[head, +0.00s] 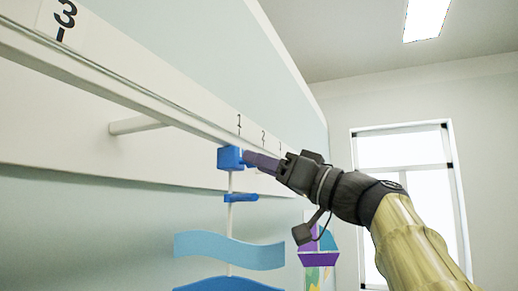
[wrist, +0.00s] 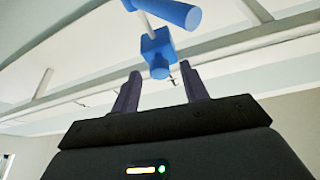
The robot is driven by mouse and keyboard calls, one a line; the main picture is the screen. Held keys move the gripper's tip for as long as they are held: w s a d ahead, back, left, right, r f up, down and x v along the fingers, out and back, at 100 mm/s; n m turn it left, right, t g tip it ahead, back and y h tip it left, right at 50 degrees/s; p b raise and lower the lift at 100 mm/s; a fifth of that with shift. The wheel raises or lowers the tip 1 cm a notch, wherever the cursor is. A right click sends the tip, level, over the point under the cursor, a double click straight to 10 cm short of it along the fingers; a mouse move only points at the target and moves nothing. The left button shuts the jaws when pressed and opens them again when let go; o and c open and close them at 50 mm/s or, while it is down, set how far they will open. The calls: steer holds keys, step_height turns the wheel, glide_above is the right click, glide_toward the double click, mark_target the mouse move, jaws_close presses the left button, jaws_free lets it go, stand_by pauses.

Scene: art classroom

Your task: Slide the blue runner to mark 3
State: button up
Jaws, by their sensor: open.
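The blue runner (head: 230,158) hangs on the white rail (head: 170,110), just under a mark 1 (head: 239,123). A thin rod drops from it past a small blue bar (head: 240,198) to blue wave shapes. My gripper (head: 249,159) is at the runner's right side. In the wrist view my gripper (wrist: 161,76) is open, with the runner's block and round knob (wrist: 158,62) centred at its fingertips. I cannot tell whether the fingers touch it.
A purple boat shape (head: 318,258) hangs behind my gripper. A white bar (head: 138,125) sticks out from the wall below the rail. The rail between the runner and mark 3 looks clear.

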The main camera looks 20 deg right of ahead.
steer(key=shift+w+a+r, duration=0.2)
steer(key=shift+w+a, duration=0.2)
steer(key=shift+w, duration=0.05)
jaws_close()
